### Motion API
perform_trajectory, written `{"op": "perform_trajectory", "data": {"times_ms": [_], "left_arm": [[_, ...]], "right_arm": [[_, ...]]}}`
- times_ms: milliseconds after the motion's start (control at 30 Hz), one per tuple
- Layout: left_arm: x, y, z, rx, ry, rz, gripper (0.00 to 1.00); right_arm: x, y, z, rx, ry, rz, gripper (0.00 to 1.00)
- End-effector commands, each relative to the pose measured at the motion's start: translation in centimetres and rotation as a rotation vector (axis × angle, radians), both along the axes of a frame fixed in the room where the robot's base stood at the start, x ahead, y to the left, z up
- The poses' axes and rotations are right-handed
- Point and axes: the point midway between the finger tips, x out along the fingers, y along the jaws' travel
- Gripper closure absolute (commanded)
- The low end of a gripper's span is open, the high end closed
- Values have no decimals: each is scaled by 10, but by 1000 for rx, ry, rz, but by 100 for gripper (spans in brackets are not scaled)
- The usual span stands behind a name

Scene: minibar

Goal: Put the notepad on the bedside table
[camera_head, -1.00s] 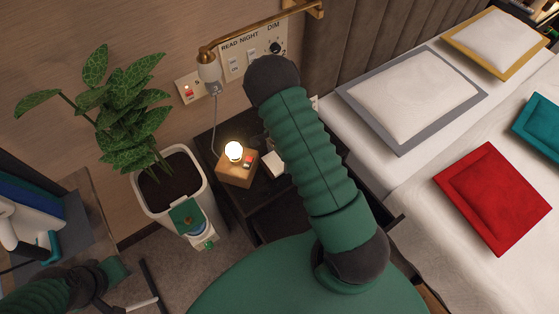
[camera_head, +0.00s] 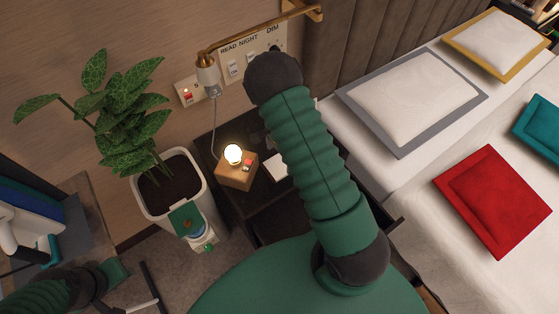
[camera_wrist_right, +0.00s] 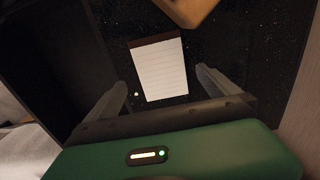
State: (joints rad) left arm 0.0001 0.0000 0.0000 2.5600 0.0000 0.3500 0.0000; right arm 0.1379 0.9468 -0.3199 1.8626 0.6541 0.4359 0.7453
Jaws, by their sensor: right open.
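The notepad (camera_wrist_right: 160,70) is white and lined with a dark top strip. In the right wrist view it lies on the dark speckled top of the bedside table (camera_wrist_right: 225,50). Its white corner also shows in the head view (camera_head: 276,167), beside my arm, on the dark bedside table (camera_head: 232,137). My right gripper (camera_wrist_right: 165,94) is open, with one pale finger on each side of the notepad's near end and gaps between.
A lit bulb on a wooden block (camera_head: 236,176) stands on the table next to the notepad. A potted plant (camera_head: 172,195) stands to its left, with a small green and white item (camera_head: 190,222) in front. The bed with a red cushion (camera_head: 492,200) is at right.

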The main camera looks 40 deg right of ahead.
Motion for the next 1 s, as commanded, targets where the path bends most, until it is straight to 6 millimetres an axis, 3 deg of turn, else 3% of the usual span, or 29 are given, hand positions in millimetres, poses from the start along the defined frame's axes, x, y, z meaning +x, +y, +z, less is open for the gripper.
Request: {"op": "perform_trajectory", "data": {"times_ms": [33,100,333,433,567,700,800,900,1000], "left_arm": [[0,0,6,0,0,0,64],[0,0,9,0,0,0,64],[0,0,13,0,0,0,64],[0,0,13,0,0,0,64],[0,0,13,0,0,0,64],[0,0,13,0,0,0,64],[0,0,13,0,0,0,64],[0,0,13,0,0,0,64],[0,0,13,0,0,0,64]], "right_arm": [[1,0,18,0,-3,0,0],[1,0,35,-1,-3,1,0],[0,2,65,1,-1,8,0],[-2,15,79,8,-12,97,0],[-12,57,116,14,-54,420,0],[-38,108,160,-23,-114,905,0],[-59,135,183,-81,-150,1237,0],[-76,152,198,-142,-169,1489,0],[-86,159,204,-181,-172,1633,0]]}}
